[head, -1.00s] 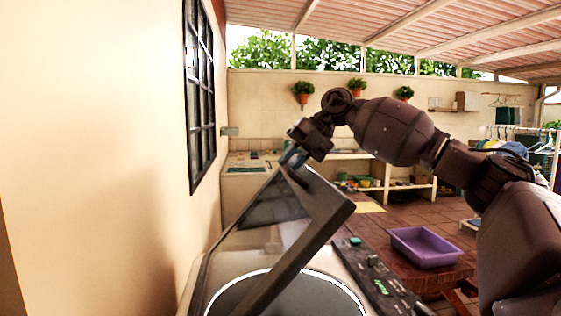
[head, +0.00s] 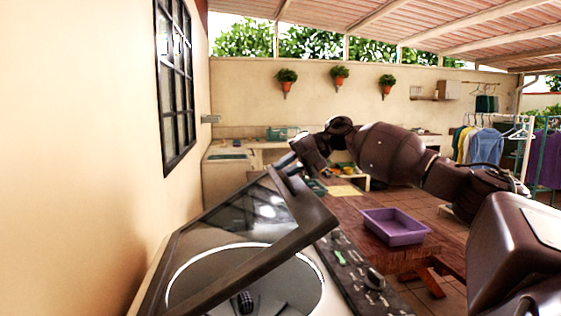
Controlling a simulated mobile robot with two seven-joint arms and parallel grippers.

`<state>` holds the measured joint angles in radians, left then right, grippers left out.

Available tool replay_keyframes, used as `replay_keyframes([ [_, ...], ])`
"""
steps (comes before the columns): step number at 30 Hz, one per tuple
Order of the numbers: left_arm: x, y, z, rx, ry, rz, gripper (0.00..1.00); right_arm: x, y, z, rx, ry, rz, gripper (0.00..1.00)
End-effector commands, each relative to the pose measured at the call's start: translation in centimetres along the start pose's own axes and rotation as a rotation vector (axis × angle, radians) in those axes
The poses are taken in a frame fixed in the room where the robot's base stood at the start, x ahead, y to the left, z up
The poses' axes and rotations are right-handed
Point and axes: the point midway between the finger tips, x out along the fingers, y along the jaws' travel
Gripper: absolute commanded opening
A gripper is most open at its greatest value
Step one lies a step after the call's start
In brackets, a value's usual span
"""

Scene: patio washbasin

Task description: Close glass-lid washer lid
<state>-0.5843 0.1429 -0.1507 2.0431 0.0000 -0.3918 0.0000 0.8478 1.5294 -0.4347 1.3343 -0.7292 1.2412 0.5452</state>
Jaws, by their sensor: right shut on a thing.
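The washer's glass lid (head: 322,219) has a dark frame around a clear pane and is partly open, tilted over the round drum opening (head: 317,292). The drum with a dark agitator shows through and below the pane. My right gripper (head: 282,167) is at the far upper corner of the lid, shut on the lid's frame edge; its fingertips are small and partly hidden. The washer's control panel (head: 350,268) with knobs lies to the right of the drum. My left gripper is not in the picture.
A cream wall with a barred window (head: 176,85) stands close on the left. A purple basin (head: 394,227) sits on a reddish wooden table to the right. A counter and a clothes rack stand farther back. Tiled floor is open between them.

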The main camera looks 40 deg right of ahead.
Motion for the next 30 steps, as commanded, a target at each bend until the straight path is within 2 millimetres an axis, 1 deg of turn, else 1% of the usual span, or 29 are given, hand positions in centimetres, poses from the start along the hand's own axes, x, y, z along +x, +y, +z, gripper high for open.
replay_keyframes([
  [1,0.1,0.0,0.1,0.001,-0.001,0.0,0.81,0.4,-1.1,-0.3,0.0,0.016,0.007,0.0],
  [8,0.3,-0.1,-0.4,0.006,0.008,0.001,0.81,0.1,-3.9,-0.4,-0.002,0.021,0.083,0.0],
  [16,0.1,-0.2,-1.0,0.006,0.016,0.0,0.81,0.0,-8.1,-0.5,-0.001,0.022,0.183,0.0],
  [24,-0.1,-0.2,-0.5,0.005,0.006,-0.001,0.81,0.5,-12.6,-0.4,0.001,0.019,0.289,0.0],
  [30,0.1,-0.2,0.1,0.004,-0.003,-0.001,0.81,1.1,-15.7,-0.4,-0.001,0.017,0.357,0.0],
])
